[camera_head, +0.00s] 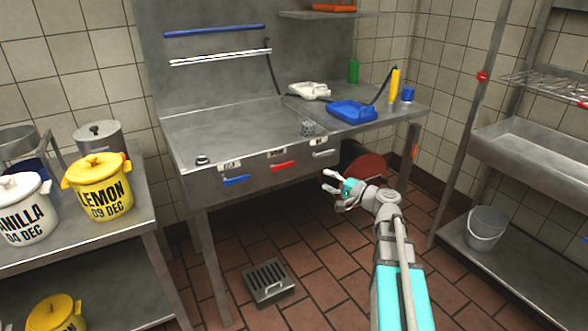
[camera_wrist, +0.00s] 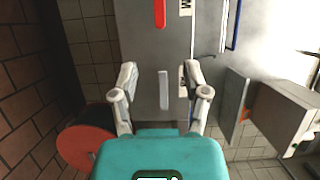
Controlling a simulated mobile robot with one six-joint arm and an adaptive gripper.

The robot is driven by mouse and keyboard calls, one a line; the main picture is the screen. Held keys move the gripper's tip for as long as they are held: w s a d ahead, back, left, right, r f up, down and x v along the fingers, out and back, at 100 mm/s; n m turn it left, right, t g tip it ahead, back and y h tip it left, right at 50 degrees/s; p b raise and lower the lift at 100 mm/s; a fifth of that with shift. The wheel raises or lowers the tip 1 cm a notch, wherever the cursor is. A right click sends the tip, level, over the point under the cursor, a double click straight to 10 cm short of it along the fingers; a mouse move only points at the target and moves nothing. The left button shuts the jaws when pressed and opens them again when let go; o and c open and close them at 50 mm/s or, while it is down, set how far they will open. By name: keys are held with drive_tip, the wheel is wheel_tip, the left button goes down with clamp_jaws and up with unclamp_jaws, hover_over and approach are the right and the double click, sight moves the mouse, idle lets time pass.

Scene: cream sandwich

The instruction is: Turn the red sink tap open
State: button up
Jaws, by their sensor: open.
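A red bar handle (camera_head: 282,166), the only red one on the steel sink's front panel, sits between a blue bar handle (camera_head: 236,180) and a grey bar handle (camera_head: 324,153). In the wrist view the red handle (camera_wrist: 160,12) shows at the top edge, partly cut off. The grey handle (camera_wrist: 163,90) stands in line between my fingers there, with the panel beyond them. My gripper (camera_head: 328,181) is open and empty, below and right of the red handle in the head view. In the wrist view my fingers (camera_wrist: 161,74) are spread apart; contact with the panel cannot be told.
A steel sink counter (camera_head: 220,125) carries a blue scale (camera_head: 352,111) and a white one (camera_head: 309,90). A red disc (camera_head: 368,168) is under the counter's right end. A side table with yellow pots (camera_head: 98,187) stands left, a shelf with a bucket (camera_head: 486,228) right.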

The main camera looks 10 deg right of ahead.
sight(290, 165)
drive_tip(key=x, duration=1.3)
drive_tip(key=shift+w+a, duration=0.25)
drive_tip(key=shift+a, duration=0.05)
clamp_jaws()
idle(0.3)
